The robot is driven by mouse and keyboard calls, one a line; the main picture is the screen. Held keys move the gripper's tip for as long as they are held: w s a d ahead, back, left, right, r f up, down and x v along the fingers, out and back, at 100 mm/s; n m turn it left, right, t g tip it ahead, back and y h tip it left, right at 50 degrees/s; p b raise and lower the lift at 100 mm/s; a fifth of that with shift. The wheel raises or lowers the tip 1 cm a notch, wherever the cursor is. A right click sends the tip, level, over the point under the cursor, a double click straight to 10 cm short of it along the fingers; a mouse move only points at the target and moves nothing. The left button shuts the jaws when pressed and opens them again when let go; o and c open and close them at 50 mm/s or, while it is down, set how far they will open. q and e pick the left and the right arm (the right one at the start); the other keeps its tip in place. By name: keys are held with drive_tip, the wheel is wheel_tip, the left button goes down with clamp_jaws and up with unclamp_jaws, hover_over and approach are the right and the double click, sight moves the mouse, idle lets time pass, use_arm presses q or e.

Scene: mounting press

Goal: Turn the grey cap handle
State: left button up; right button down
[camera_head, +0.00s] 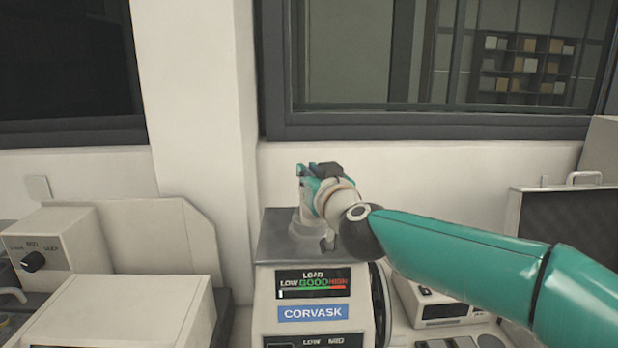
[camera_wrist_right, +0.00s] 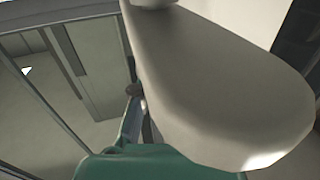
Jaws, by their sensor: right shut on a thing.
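The press (camera_head: 313,285) stands in the middle of the head view, with a load display and a blue CORVASK label on its front. A grey cap (camera_head: 303,233) sits on its dark grey top. My right gripper (camera_head: 308,178) is above the cap and shut on its handle, which is mostly hidden behind the gripper and wrist. In the right wrist view a large pale rounded shape fills much of the picture, with teal at the bottom; I cannot make out the grip there. My left gripper is not in view.
A beige unit with a black knob (camera_head: 33,261) and a lower beige box (camera_head: 125,315) stand to the left. A small device with a dark display (camera_head: 446,310) is right of the press, beneath my right arm. An open case (camera_head: 560,215) stands at the far right.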

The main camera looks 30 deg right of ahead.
drive_tip(key=n+y+b, duration=0.1)
drive_tip(key=y+b, duration=0.1)
drive_tip(key=b, duration=0.2)
drive_tip(key=n+y+b, duration=0.2)
drive_tip(key=y+b, duration=0.1)
drive_tip(key=b, duration=0.1)
drive_tip(key=n+y+b, duration=0.2)
drive_tip(key=y+b, duration=0.1)
drive_tip(key=b, duration=0.1)
drive_tip(key=shift+w+d+f+b, duration=0.15)
drive_tip(key=shift+f+b, duration=0.2)
drive_tip(key=shift+r+n+g+y, duration=0.25)
drive_tip(key=shift+n+g+y, duration=0.45)
drive_tip(key=shift+y, duration=0.4)
drive_tip(key=shift+r+n+y, duration=0.1)
drive_tip(key=shift+n+y, duration=0.3)
drive_tip(key=n+g+y+p, duration=0.2)
drive_tip(key=p, duration=0.2)
drive_tip(key=n+g+y+p, duration=0.2)
drive_tip(key=y+p, duration=0.1)
drive_tip(key=p, duration=0.1)
drive_tip(key=n+g+y+p, duration=0.2)
drive_tip(key=p, duration=0.2)
drive_tip(key=shift+r+g, duration=0.25)
drive_tip(key=shift+g, duration=0.15)
drive_tip(key=shift+f+n+g+y+p, duration=0.2)
drive_tip(key=shift+n+g+y+p, duration=0.25)
drive_tip(key=shift+p, duration=0.2)
drive_tip(key=c, duration=1.2)
unclamp_jaws()
